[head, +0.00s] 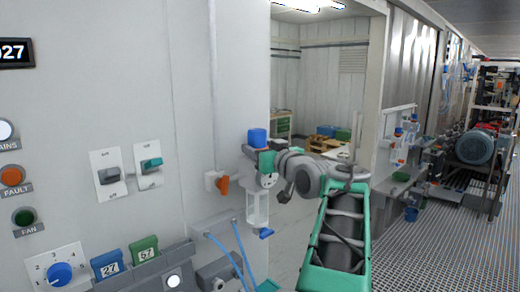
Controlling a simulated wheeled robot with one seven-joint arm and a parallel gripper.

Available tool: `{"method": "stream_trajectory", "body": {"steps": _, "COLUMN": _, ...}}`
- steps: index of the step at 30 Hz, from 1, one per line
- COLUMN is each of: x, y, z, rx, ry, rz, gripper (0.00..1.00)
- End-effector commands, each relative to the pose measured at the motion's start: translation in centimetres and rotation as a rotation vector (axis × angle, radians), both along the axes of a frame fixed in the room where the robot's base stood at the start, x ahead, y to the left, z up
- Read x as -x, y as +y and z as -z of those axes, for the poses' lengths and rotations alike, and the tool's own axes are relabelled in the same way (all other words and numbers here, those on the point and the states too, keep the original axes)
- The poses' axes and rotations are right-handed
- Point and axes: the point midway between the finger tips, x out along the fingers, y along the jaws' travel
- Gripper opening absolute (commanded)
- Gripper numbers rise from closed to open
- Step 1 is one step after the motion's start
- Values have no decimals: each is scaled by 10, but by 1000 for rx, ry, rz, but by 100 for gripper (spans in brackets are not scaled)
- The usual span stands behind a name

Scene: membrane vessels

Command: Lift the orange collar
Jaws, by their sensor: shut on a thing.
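My gripper (260,158) is at the end of my arm, beside the white wall panel. It is shut just under a blue cylinder (257,138), which stands upright above the jaws. The part between the fingers is mostly hidden by the gripper. A clear vessel (257,210) with a pale frame hangs below the gripper. No orange ring shows clearly at the jaws. An orange piece (222,185) sits on a white wall fitting to the left, apart from the gripper.
A blue valve handle (266,233) sticks out under the vessel, and blue hoses (240,250) run below. Switches (109,174) and a blue knob (60,274) are on the left panel. An open doorway lies behind my arm. Similar vessels (398,145) are further right.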

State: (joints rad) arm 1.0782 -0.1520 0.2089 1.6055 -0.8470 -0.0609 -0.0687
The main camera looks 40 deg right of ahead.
Motion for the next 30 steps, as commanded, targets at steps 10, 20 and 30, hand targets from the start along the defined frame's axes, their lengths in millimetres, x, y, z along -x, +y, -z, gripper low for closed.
{"method": "stream_trajectory", "body": {"steps": 10, "x": 0, "y": 0, "z": 0, "rx": 0, "ry": 0, "rz": 0, "gripper": 0}}
{"method": "stream_trajectory", "body": {"steps": 20, "x": 0, "y": 0, "z": -12, "rx": 2, "ry": -1, "rz": 0, "gripper": 0}}
{"method": "stream_trajectory", "body": {"steps": 30, "x": 1, "y": 0, "z": -17, "rx": 3, "ry": -4, "rz": 1, "gripper": 66}}
